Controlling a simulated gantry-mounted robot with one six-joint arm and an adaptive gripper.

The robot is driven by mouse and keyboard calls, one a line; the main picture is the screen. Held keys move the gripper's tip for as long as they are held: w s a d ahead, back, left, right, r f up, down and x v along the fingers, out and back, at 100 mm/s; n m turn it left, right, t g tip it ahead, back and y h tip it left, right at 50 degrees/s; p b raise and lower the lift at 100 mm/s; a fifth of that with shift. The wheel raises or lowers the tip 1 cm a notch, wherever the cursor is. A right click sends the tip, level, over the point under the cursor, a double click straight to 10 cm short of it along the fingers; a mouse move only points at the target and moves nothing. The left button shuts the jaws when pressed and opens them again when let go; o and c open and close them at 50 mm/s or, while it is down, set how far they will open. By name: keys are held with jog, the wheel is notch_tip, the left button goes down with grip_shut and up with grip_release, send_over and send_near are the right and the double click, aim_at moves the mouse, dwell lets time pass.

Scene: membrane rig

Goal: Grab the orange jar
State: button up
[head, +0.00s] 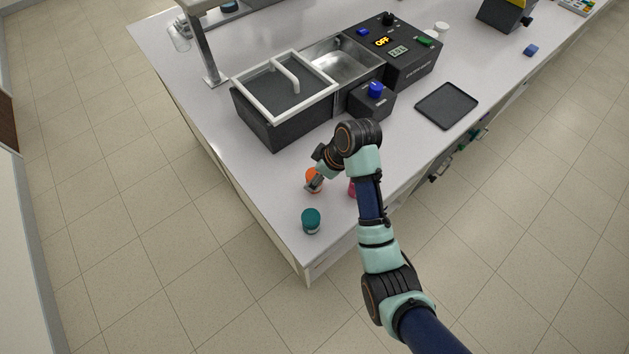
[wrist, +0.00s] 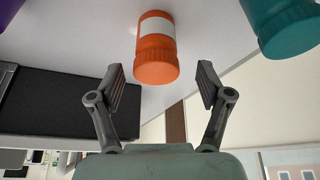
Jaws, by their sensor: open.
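The orange jar (head: 315,174) stands on the white bench near its front left corner, partly hidden by my gripper in the head view. In the wrist view the orange jar (wrist: 156,58) has a ribbed orange lid and a white label band. My gripper (head: 313,182) is right at the jar in the head view. In the wrist view my gripper (wrist: 161,88) has its two fingers spread, with the jar's lid between and just beyond their tips. A gap shows on both sides of the lid, and nothing is held.
A teal jar (head: 311,221) stands close by at the bench corner; it also shows in the wrist view (wrist: 286,24). A pink-red object (head: 352,189) is mostly hidden behind my arm. The dark bath unit (head: 270,128) stands behind, and a black tray (head: 446,106) lies right.

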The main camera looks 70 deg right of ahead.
aim_at(311, 173)
jog(key=x, duration=0.2)
jog(key=b+x, duration=0.1)
jog(key=x, duration=0.2)
jog(key=shift+w+d, duration=0.1)
jog(key=shift+d, duration=0.1)
jog(key=c, duration=1.3)
notch_tip(311, 173, up, 20)
jog(key=p, duration=0.9)
jog(key=shift+p, duration=0.3)
jog(key=shift+c, duration=0.2)
